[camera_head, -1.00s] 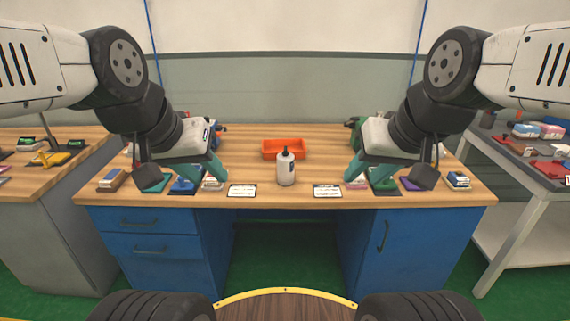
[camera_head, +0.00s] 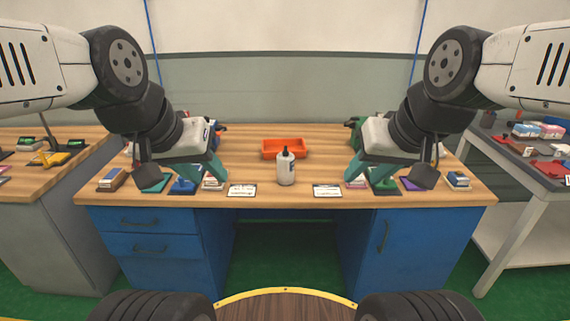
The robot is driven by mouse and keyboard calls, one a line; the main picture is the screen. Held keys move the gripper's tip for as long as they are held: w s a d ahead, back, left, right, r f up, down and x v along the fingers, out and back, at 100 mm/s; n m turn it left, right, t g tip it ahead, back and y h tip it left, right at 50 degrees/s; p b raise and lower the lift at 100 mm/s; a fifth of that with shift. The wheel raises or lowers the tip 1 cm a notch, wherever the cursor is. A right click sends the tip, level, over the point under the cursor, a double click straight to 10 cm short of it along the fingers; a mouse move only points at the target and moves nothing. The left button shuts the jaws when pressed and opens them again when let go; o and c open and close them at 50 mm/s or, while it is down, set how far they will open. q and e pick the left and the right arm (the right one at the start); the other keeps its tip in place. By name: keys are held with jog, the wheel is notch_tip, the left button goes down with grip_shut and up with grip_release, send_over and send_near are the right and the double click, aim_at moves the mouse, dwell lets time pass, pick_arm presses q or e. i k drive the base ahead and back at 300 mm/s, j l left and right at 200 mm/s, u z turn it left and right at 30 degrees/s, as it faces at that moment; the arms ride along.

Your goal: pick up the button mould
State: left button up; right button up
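I cannot tell which item is the button mould; several small items lie along the front of the wooden workbench (camera_head: 262,200). A blue item (camera_head: 183,187) lies below my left gripper (camera_head: 202,175), and a green item (camera_head: 385,187) lies below my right gripper (camera_head: 367,175). Both grippers have teal fingers, which look spread apart with nothing visible between them. They hang over the left and right parts of the bench. The arms and grippers partly hide the items beneath them.
A white bottle (camera_head: 286,168) stands mid-bench, with an orange tray (camera_head: 283,142) behind it. Two white cards (camera_head: 242,190) (camera_head: 328,190) lie at the front. Side tables (camera_head: 30,180) (camera_head: 540,183) flank the bench. The bench surface around the bottle is mostly clear.

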aim_at(285, 164)
jog(key=i, duration=0.95)
jog(key=j, duration=0.15)
jog(key=l, duration=0.15)
jog(key=i, duration=0.05)
